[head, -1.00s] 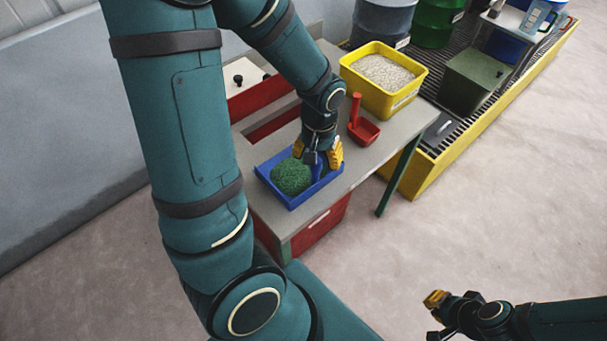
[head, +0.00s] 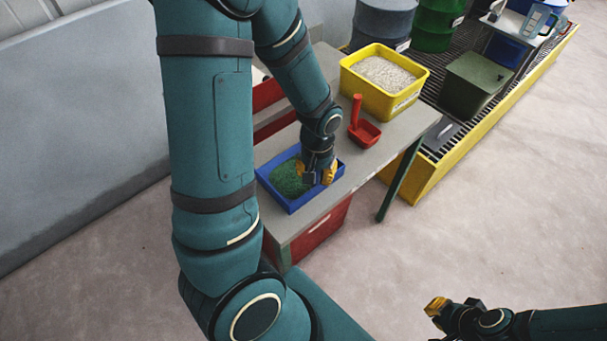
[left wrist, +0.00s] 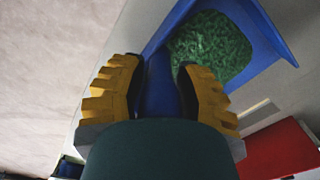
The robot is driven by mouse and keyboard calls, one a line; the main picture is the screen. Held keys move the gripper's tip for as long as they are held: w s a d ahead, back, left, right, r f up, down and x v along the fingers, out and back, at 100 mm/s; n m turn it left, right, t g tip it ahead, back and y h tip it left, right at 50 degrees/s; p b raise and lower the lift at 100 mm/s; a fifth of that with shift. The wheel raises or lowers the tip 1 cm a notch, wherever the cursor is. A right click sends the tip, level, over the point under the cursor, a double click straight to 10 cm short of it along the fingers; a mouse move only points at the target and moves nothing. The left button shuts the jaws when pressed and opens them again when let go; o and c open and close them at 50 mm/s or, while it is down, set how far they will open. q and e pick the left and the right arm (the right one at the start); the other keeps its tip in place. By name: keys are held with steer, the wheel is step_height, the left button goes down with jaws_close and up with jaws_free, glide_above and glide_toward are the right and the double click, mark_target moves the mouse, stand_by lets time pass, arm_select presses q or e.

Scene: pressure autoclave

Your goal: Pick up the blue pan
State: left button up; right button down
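The blue pan (head: 291,208) is a shallow box with green granules (head: 290,180) in it. It sits on the grey table near the front corner. My left gripper (head: 317,176) is at its right side, pointing down. In the left wrist view the blue pan (left wrist: 272,40) shows at the top, and a blue handle-like part (left wrist: 161,88) fills the gap between the yellow fingers of my left gripper (left wrist: 160,75).
A red scoop (head: 366,133) stands behind the pan, beside a yellow bin (head: 402,103) of pale granules. The grey table (head: 385,148) has a red box (head: 320,232) under its front. A yellow-edged grate platform with drums and a green box (head: 474,83) is at the back right.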

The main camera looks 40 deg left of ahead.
arm_select(q)
jaws_close()
steer(key=shift+r, duration=0.1)
